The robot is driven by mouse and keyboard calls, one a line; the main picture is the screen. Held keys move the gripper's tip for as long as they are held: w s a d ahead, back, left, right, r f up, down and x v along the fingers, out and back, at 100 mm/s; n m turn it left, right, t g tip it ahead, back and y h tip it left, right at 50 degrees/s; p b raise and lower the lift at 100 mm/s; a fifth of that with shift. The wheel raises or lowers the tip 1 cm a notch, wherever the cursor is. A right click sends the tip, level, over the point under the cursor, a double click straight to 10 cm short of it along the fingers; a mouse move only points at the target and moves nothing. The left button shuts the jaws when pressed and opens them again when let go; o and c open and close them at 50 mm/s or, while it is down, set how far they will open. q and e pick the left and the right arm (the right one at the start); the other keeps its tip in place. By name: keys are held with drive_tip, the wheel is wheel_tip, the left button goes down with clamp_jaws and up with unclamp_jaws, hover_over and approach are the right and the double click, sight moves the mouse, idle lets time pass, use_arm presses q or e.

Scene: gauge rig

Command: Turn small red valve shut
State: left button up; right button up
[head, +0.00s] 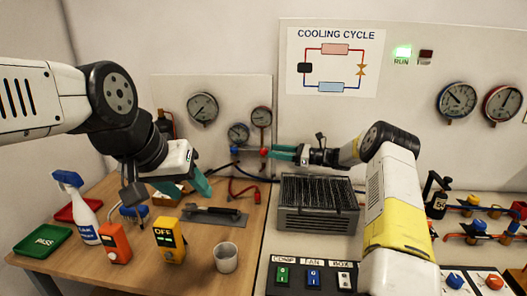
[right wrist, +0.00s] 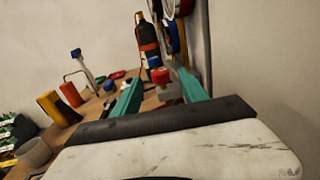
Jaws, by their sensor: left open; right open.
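The small red valve (head: 264,152) is a red knob on the right side of the gauge manifold, under two round gauges on the left back panel. A blue knob (head: 234,151) is on the manifold's left side. My right gripper (head: 276,153) is open, its teal fingers pointing left at the red knob. In the right wrist view the red knob (right wrist: 160,75) shows between the fingertips; whether they touch it cannot be told. My left gripper (head: 196,187) is open and empty above the wooden table.
The table (head: 200,262) holds a spray bottle (head: 82,208), a green tray (head: 42,241), an orange device (head: 115,243), a yellow meter (head: 169,240) and a grey cup (head: 226,258). Hoses (head: 244,190) hang below the manifold. A finned grey unit (head: 317,205) stands below my right arm.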

sight(264, 150)
drive_tip(key=shift+x, duration=2.75)
clamp_jaws()
